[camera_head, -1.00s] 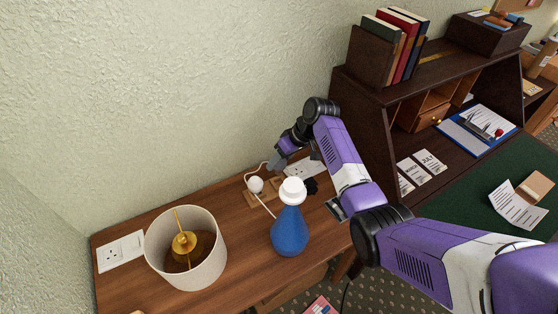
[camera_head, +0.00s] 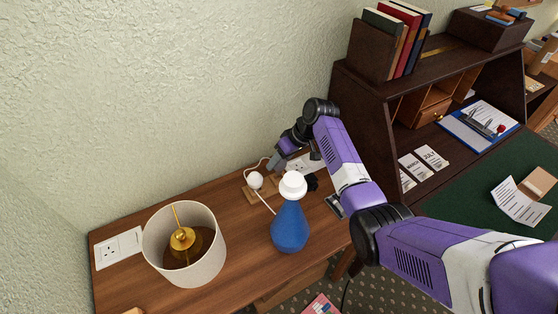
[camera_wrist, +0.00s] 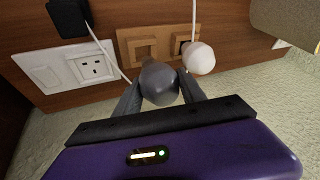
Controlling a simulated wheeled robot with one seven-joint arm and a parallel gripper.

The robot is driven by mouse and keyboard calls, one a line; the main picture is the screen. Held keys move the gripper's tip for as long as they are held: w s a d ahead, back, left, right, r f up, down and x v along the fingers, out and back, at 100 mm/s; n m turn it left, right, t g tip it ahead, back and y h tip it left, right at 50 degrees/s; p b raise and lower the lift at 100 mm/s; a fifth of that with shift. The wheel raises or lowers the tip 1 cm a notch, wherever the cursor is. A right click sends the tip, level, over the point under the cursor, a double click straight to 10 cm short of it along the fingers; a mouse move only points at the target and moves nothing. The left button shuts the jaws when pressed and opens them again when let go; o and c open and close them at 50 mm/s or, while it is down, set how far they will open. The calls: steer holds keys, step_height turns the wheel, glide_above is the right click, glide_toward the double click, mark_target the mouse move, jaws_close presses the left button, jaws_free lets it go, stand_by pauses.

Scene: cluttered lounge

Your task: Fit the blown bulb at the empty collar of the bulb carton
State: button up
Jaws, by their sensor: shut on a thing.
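My gripper (camera_wrist: 160,92) is shut on the dark grey blown bulb (camera_wrist: 159,78), whose rounded end faces the wrist camera. The tan bulb carton (camera_wrist: 126,34) lies on the table just beyond it. A square empty collar (camera_wrist: 144,49) shows in the carton, just past the held bulb in the wrist view. A white bulb (camera_wrist: 199,58) sits at the other collar; it also shows in the head view (camera_head: 255,180). In the head view my gripper (camera_head: 274,164) is above the carton, close to the wall. Whether the held bulb touches the carton cannot be told.
A blue bottle-shaped lamp base (camera_head: 290,228) with a white top stands in front of the carton. A lamp shade (camera_head: 207,258) stands at left. A white socket plate (camera_wrist: 50,73), a black plug (camera_wrist: 69,17) and thin white cords lie near the carton.

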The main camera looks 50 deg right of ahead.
mark_target(286, 161)
steer(key=shift+f+b, duration=1.35)
steer(key=shift+f, duration=0.7)
steer(key=o, duration=1.4)
steer(key=shift+r, duration=0.1)
steer(key=shift+v, duration=3.9)
